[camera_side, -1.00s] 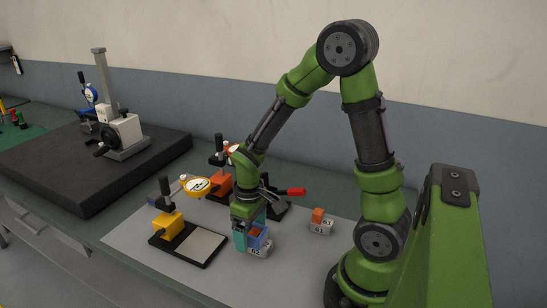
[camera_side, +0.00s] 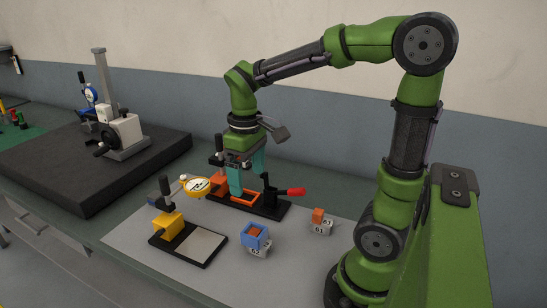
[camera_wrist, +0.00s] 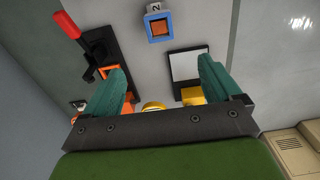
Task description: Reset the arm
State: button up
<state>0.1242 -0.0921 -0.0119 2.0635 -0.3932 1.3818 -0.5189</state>
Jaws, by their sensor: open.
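My gripper (camera_side: 246,180) has teal fingers. It is open and empty, raised above the work mat near the orange fixture. In the wrist view its two fingers (camera_wrist: 165,88) stand wide apart with nothing between their tips. A blue open-topped box (camera_side: 256,235) with an orange block (camera_side: 256,231) inside rests on the mat, in front of and below my gripper. The box also shows at the top of the wrist view (camera_wrist: 148,27), beside a white number tag (camera_wrist: 154,8). Another orange block (camera_side: 318,214) sits by a tag marked 61 (camera_side: 320,228).
A black-based fixture with an orange frame (camera_side: 243,198) and red-handled clamp (camera_side: 289,191) stands below my gripper. A yellow dial-gauge stand (camera_side: 168,224) with a pale plate (camera_side: 200,245) is at front left. A dark surface plate (camera_side: 60,165) bears a tall gauge stand at far left.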

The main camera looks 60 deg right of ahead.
jog(key=s+a+r+m+t+y, duration=0.2)
jog(key=s+a+r+m+t, duration=0.2)
jog(key=a+t, duration=0.3)
jog(key=shift+s+a, duration=0.15)
jog(key=shift+s, duration=0.7)
jog(key=shift+r, duration=0.1)
